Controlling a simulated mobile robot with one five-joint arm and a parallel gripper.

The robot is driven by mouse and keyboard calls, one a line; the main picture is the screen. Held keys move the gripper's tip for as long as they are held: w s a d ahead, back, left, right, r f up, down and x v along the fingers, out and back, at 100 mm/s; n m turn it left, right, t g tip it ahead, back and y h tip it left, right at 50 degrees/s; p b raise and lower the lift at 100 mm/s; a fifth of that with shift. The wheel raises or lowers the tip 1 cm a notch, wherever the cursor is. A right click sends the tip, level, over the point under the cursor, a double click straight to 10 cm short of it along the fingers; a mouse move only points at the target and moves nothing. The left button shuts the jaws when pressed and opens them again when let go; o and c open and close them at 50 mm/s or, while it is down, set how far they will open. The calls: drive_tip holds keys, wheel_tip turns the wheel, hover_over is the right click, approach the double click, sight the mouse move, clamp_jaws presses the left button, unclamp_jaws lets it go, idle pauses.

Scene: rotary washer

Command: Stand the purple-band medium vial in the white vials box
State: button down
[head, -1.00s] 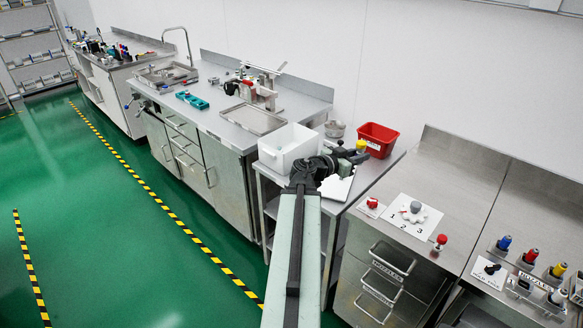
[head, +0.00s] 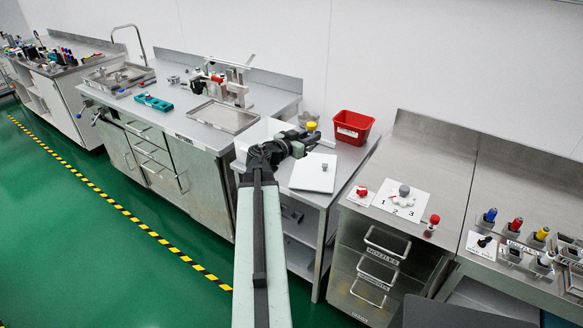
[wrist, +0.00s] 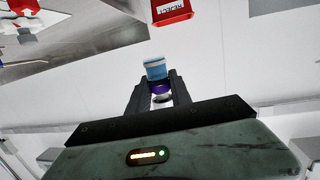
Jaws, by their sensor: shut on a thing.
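My gripper (wrist: 160,84) is shut on the purple-band vial (wrist: 156,71), seen in the wrist view with a blue and white label and a purple band near the fingers. The vial is held clear of any surface. In the head view my gripper (head: 318,140) is over the side bench, between the white box and the red bin; I cannot make out the vial there. The white vials box (head: 252,133) stands on that bench, partly hidden behind my arm. Its inside is not visible.
A red reject bin (head: 352,127) stands behind my gripper, also seen in the wrist view (wrist: 172,11). A flat white plate (head: 311,176) with a small object lies on the bench front. A steel bench with a numbered card (head: 402,202) is to the right.

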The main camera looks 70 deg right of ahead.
drive_tip(key=n+t+b, duration=0.2)
drive_tip(key=b, duration=0.1)
hover_over(290, 168)
wheel_tip(290, 168, down, 4)
drive_tip(key=shift+h, duration=0.3)
drive_tip(key=f+b, duration=1.8)
drive_tip(key=shift+a+f+b, duration=0.1)
drive_tip(key=shift+a+b, duration=0.1)
drive_tip(key=shift+b, duration=0.15)
drive_tip(key=shift+r, duration=0.3)
drive_tip(key=shift+f, duration=0.25)
drive_tip(key=c, duration=1.2)
unclamp_jaws()
drive_tip(key=shift+o, duration=0.2)
drive_tip(key=shift+r, duration=0.15)
